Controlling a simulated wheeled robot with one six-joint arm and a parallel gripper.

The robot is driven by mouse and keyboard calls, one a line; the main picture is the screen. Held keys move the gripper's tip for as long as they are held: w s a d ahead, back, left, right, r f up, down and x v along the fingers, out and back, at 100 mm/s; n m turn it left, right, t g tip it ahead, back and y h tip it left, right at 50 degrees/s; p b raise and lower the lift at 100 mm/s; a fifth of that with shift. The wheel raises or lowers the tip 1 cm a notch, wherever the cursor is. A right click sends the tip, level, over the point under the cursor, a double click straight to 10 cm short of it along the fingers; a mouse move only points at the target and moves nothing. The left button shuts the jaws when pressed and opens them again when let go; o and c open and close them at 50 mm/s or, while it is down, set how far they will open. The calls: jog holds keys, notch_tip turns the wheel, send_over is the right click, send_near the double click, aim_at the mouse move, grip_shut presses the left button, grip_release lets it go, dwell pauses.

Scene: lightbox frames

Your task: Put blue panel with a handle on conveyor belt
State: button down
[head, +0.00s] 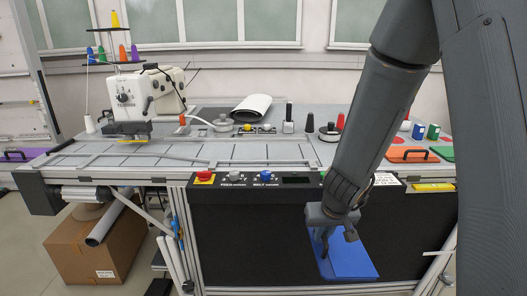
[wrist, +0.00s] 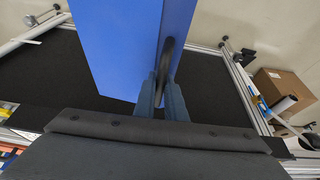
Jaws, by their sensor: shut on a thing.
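The blue panel (head: 352,264) shows below my gripper (head: 333,228) in the head view, in front of the bench's black front area. In the wrist view the blue panel (wrist: 115,45) rises past the fingers, and its dark handle (wrist: 168,55) lies between them. My gripper (wrist: 162,100) is shut on this handle. I cannot tell whether the panel's lower edge touches anything. A black surface (head: 250,240) with metal rails lies behind and around the panel; it also shows in the wrist view (wrist: 60,72). I cannot tell if this is the conveyor belt.
A control strip with a red button (head: 204,177) runs along the bench front. An orange panel (head: 408,155) and a purple panel (head: 22,154) lie at the bench's two ends. A sewing machine (head: 145,92) stands at back left. A cardboard box (head: 98,245) stands on the floor.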

jog(key=a+r+n+g+y, duration=0.2)
jog(key=a+r+n, duration=0.5)
jog(key=r+n, duration=0.1)
jog(key=s+a+r+n+g+y, duration=0.1)
jog(key=a+r+n+g+y, duration=0.1)
jog(key=a+r+n, duration=0.6)
notch_tip(320, 180, up, 3)
jog(key=shift+s+r+n, duration=0.1)
jog(key=shift+s+n, duration=0.05)
jog(key=shift+n, duration=0.65)
